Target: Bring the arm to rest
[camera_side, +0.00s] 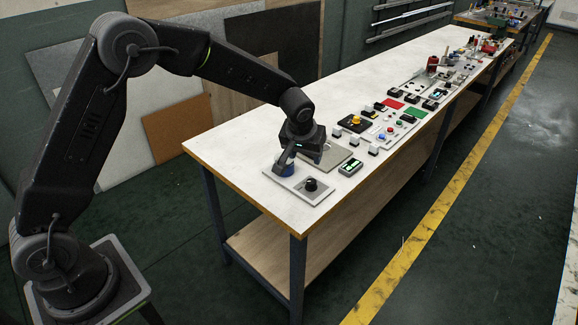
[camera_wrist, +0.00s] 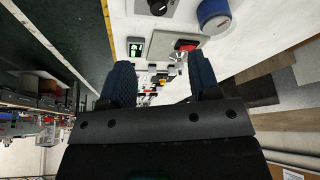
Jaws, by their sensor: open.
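My gripper (camera_side: 283,160) hangs at the end of my bent arm, low over the near end of the long white table (camera_side: 237,150). In the wrist view its two dark blue fingers (camera_wrist: 162,72) stand wide apart with nothing between them held. A blue cylinder with a white top (camera_wrist: 214,14) stands beyond the right finger; in the side view it is mostly hidden behind my gripper. A black knob (camera_side: 311,184) sits on a pale panel in front of my gripper. I cannot tell whether my gripper touches anything.
A grey plate (camera_side: 334,157) and a small box with a green display (camera_side: 350,166) lie close by; the wrist view shows a red switch (camera_wrist: 187,45) on the plate. Several buttons and boxes, including a yellow button (camera_side: 355,121), line the table farther back. The table's left side is bare.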

